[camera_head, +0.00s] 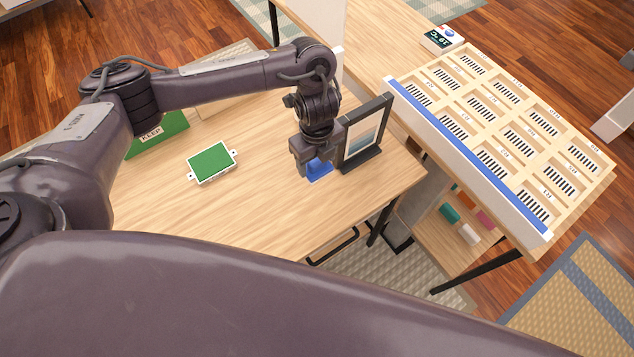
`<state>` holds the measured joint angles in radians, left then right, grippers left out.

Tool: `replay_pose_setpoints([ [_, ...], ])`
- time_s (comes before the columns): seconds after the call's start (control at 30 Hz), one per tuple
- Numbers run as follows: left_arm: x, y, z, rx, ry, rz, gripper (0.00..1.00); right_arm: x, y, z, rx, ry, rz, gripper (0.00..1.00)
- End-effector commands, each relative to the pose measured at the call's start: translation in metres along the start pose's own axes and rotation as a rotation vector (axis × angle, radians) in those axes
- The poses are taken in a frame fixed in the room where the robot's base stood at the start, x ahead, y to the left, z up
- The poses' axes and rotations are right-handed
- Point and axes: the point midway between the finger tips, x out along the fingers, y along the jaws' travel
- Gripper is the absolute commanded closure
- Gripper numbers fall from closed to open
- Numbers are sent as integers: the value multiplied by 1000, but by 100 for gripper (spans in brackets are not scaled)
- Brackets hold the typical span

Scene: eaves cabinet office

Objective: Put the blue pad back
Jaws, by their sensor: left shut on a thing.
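A blue pad (319,169) shows just below my left gripper (311,168), close to the wooden desk top and beside the foot of a picture frame. My left gripper is shut on the blue pad and hides part of it. I cannot tell whether the pad touches the desk. My right gripper is not in view.
A dark picture frame (364,135) stands right beside the left gripper. A green pad in a white tray (211,162) lies on the desk (250,215), with a green KEEP sign (157,136) behind. A compartmented wooden rack (510,125) stands at right. The desk's front is clear.

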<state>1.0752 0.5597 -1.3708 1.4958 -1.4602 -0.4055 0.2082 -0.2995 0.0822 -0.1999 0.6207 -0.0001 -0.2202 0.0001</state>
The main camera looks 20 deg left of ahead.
Motion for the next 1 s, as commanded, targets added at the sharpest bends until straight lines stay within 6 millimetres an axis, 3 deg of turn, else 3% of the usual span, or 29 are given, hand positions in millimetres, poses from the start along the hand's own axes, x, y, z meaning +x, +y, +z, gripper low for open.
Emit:
replay_pose_setpoints([
  [0.03,21,1,-2,-4,7,3,58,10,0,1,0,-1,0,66],
  [0.2,56,1,-2,-3,4,2,58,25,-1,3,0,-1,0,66],
  [0.4,71,-1,0,-1,1,-1,58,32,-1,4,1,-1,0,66],
  [0.6,101,-1,-1,-2,2,-1,58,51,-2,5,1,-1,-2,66],
  [1.0,106,-1,0,-1,-1,-1,58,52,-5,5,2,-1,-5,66],
])
